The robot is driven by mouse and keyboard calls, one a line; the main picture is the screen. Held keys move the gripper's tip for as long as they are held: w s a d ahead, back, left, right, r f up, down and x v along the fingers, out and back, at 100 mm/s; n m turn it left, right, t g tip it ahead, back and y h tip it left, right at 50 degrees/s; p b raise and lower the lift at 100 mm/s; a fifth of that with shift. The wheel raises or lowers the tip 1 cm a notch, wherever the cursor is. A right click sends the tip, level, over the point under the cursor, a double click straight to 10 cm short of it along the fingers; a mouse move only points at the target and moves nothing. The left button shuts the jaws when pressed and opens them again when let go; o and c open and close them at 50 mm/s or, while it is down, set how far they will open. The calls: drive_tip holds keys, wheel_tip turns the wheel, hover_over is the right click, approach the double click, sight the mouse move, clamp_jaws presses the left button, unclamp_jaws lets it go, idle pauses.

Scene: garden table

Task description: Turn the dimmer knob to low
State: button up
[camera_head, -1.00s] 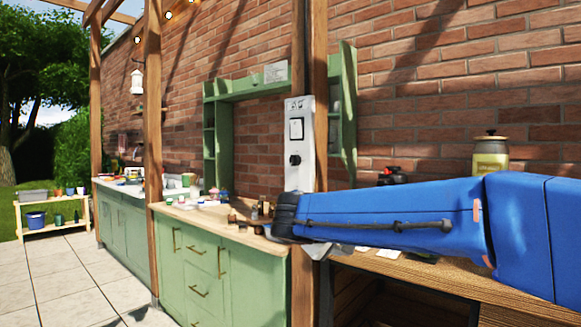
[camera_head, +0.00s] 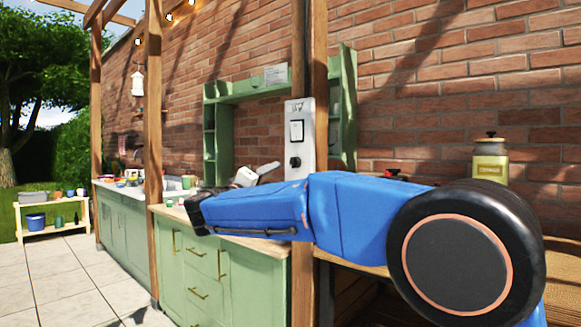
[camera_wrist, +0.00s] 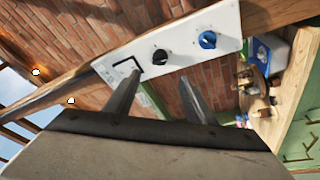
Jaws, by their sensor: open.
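A white control panel (camera_head: 306,112) is fixed to a wooden post. It carries a rocker switch (camera_head: 296,130) and a black knob (camera_head: 295,162). In the wrist view the panel (camera_wrist: 98,67) shows the switch (camera_wrist: 125,69), the black knob (camera_wrist: 160,57) and a blue knob (camera_wrist: 208,39). I cannot read which knob is the dimmer or its setting. In the head view my arm stands in front of the panel's lower part. My gripper (camera_wrist: 159,79) is open and empty, its fingers pointing toward the panel, apart from the knobs.
A green cabinet (camera_head: 190,265) with a wooden top and small items stands left of the post. A lidded jar (camera_head: 490,160) stands at the right before the brick wall (camera_head: 440,100). The paved floor (camera_head: 60,280) at the left is clear.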

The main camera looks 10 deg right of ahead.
sight(292, 164)
drive_tip(key=x, duration=1.4)
drive_tip(key=shift+w+d+r, duration=0.1)
drive_tip(key=shift+r, duration=0.05)
drive_tip(key=c, duration=1)
